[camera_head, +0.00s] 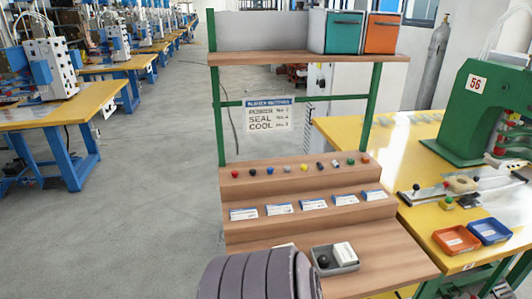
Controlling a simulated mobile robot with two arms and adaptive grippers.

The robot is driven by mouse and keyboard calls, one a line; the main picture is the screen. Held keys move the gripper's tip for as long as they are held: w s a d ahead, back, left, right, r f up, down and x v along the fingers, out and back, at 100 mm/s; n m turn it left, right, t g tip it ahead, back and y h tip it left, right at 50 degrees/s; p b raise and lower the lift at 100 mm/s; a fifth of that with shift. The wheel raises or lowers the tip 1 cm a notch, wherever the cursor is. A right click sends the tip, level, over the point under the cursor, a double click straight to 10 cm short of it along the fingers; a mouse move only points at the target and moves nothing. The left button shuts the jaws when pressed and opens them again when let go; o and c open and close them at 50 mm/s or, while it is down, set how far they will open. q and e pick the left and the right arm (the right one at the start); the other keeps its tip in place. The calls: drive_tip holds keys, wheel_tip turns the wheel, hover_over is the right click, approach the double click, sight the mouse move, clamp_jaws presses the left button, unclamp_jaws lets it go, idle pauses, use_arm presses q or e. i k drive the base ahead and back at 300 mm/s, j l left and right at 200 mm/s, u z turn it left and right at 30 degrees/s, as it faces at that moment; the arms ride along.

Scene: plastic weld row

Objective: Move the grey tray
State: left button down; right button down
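The grey tray (340,270) sits on the lowest wooden board of the stepped bench (392,262), right of the board's middle. It holds a round black piece (323,261) on its left side and a white box (345,253) on its right side. The tray looks level, and nothing is gripping it. Neither of my grippers can be made out in the head view. A large dark ribbed shape close to the camera hides the front left part of the board, left of the tray.
Label cards (314,204) and small coloured knobs (308,167) line the steps behind the tray. A yellow table (422,215) with an orange tray (456,240), a blue tray (489,231) and a green machine (475,110) stands to the right. Open floor (160,200) lies to the left.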

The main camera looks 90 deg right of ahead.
sight(334, 268)
drive_tip(key=i+z, duration=0.15)
drive_tip(key=z, duration=0.25)
drive_tip(key=i+z, duration=0.15)
drive_tip(key=z, duration=0.25)
drive_tip(key=i+z, duration=0.1)
drive_tip(key=z, duration=0.3)
drive_tip(key=i+j+z, duration=0.1)
drive_tip(key=z, duration=0.3)
drive_tip(key=j, duration=0.1)
